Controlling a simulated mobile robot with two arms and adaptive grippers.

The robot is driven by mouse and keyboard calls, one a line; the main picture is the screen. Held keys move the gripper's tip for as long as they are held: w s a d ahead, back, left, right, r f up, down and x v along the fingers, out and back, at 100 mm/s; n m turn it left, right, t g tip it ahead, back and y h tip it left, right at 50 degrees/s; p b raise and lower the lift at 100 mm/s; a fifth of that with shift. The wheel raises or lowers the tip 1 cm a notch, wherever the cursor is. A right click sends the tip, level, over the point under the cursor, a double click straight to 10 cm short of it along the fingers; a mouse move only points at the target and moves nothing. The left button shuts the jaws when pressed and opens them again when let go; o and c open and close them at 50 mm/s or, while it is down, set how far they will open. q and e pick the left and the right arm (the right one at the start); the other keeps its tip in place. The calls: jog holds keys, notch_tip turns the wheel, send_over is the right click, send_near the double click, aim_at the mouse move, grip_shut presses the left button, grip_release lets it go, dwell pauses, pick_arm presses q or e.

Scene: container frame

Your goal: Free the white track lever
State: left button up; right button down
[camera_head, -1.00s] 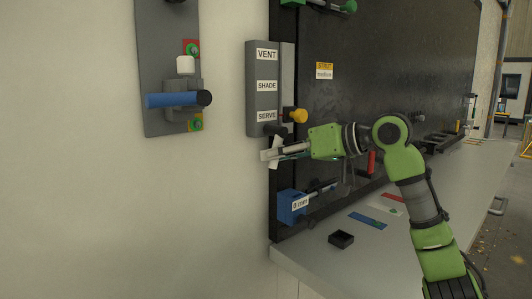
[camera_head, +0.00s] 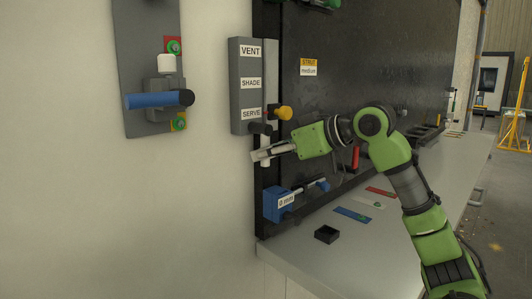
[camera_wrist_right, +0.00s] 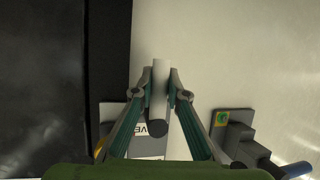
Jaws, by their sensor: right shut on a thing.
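A grey track box (camera_head: 236,115) with labels VENT, SHADE and SERVE is mounted at the left edge of the dark panel. My right gripper (camera_head: 262,153) is just below the box's lower end. In the right wrist view it (camera_wrist_right: 163,95) is shut on a pale, whitish cylinder (camera_wrist_right: 159,78) with a dark round end, which appears to be the white track lever. The fingers press it from both sides. In the head view the fingers hide most of it, and I cannot tell how its base joins the track. My left gripper is out of view.
A yellow knob (camera_head: 285,113) and a dark knob (camera_head: 260,128) sit near the box's lower end. A blue block (camera_head: 277,206) is below the gripper. A wall plate (camera_head: 145,55) with a blue handle (camera_head: 155,100) is to the left.

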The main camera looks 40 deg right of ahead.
jog(key=shift+f, duration=0.15)
jog(key=c, duration=2)
grip_release()
jog(key=shift+o, duration=0.2)
jog(key=shift+w, duration=0.2)
jog(key=v, duration=1.2)
jog(key=shift+f, duration=0.1)
